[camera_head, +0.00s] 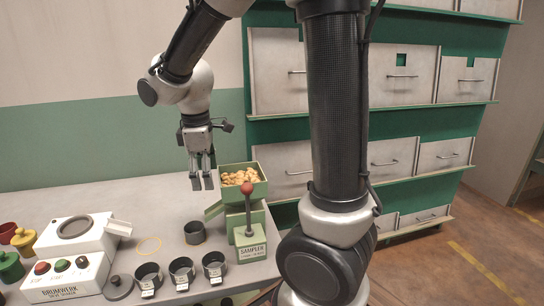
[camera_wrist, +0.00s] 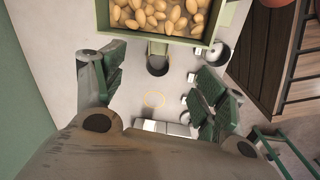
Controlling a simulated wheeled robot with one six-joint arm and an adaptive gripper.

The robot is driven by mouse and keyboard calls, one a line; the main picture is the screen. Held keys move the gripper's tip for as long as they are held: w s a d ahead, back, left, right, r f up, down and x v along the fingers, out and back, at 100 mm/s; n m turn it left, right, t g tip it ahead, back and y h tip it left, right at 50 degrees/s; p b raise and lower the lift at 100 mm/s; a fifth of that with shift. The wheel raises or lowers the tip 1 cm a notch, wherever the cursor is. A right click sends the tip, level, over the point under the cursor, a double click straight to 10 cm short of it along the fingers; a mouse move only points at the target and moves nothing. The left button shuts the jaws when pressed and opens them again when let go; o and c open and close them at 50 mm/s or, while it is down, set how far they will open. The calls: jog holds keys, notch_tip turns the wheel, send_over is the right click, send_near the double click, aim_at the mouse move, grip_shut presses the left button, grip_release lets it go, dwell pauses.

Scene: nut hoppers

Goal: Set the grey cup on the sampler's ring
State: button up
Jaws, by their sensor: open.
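A dark grey cup (camera_head: 195,232) stands upright on the table, just left of the sampler and below its chute. It also shows in the wrist view (camera_wrist: 157,66), partly under the chute. The green sampler (camera_head: 250,250) has a nut-filled hopper on top and a red-knobbed lever (camera_head: 247,188). I cannot see whether another ring lies under the cup. My gripper (camera_head: 202,183) is open and empty, pointing down above the table near the hopper.
Three labelled dark cups (camera_head: 181,273) stand in a row at the front. A white machine (camera_head: 75,238) with buttons is at left, a dark round lid (camera_head: 118,288) beside it. Coloured jars (camera_head: 22,240) stand far left. Green shelving (camera_head: 400,136) rises behind. The table behind the ring is clear.

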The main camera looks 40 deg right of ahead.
jog(key=s+d+r+m+t, duration=0.1)
jog(key=s+d+r+m, duration=0.3)
jog(key=s, duration=0.5)
jog(key=s+d+r+m+t, duration=0.2)
jog(key=s+d+r+m, duration=0.3)
jog(key=s+d+m, duration=0.1)
jog(key=s+m, duration=0.1)
jog(key=s, duration=0.1)
jog(key=shift+s+d+m+y, duration=0.2)
jog(key=shift+s+m+y, duration=0.1)
jog(key=shift+s, duration=0.05)
